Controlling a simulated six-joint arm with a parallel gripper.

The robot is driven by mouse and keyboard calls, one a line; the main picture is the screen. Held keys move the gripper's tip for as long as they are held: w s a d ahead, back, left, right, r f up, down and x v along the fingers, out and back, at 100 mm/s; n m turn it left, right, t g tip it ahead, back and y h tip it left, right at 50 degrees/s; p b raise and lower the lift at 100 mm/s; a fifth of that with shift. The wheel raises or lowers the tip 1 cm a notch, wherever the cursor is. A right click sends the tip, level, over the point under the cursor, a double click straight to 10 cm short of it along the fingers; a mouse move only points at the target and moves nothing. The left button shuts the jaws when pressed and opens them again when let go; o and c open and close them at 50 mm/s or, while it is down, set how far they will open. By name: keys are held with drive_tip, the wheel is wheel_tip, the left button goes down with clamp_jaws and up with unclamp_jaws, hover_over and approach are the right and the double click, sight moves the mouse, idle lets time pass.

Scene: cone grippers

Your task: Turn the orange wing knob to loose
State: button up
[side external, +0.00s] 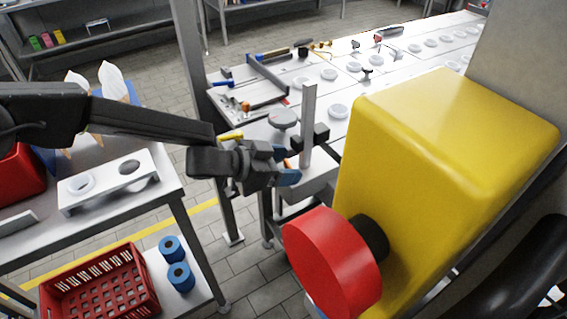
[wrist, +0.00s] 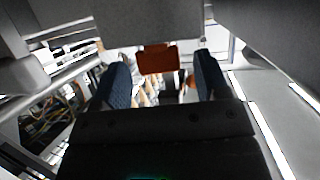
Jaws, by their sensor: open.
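The orange wing knob (wrist: 158,59) shows in the wrist view as a flat orange block at the front edge of a grey part. It lies between the two blue fingertips of my gripper (wrist: 160,66), with a gap visible on each side. In the side view, my gripper (side external: 285,165) is open beside the grey upright post, and only a sliver of orange (side external: 288,163) shows between its fingertips. The rest of the knob is hidden there by the fingers.
A yellow box (side external: 440,150) with a red round button (side external: 325,264) stands large in the right foreground. A grey upright post (side external: 308,125) rises just beyond my gripper. A long table with white discs (side external: 337,111) runs behind. A red crate (side external: 98,287) sits low at left.

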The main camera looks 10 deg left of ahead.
drive_tip(key=shift+c, duration=0.4)
drive_tip(key=c, duration=0.8)
drive_tip(key=shift+c, duration=0.2)
drive_tip(key=shift+d+n+t, duration=0.1)
drive_tip(key=shift+n+t, duration=0.2)
drive_tip(key=shift+n+t+y, duration=0.4)
drive_tip(key=shift+n+y, duration=0.1)
drive_tip(key=shift+y, duration=0.1)
drive_tip(key=o, duration=0.9)
drive_tip(key=shift+s, duration=0.1)
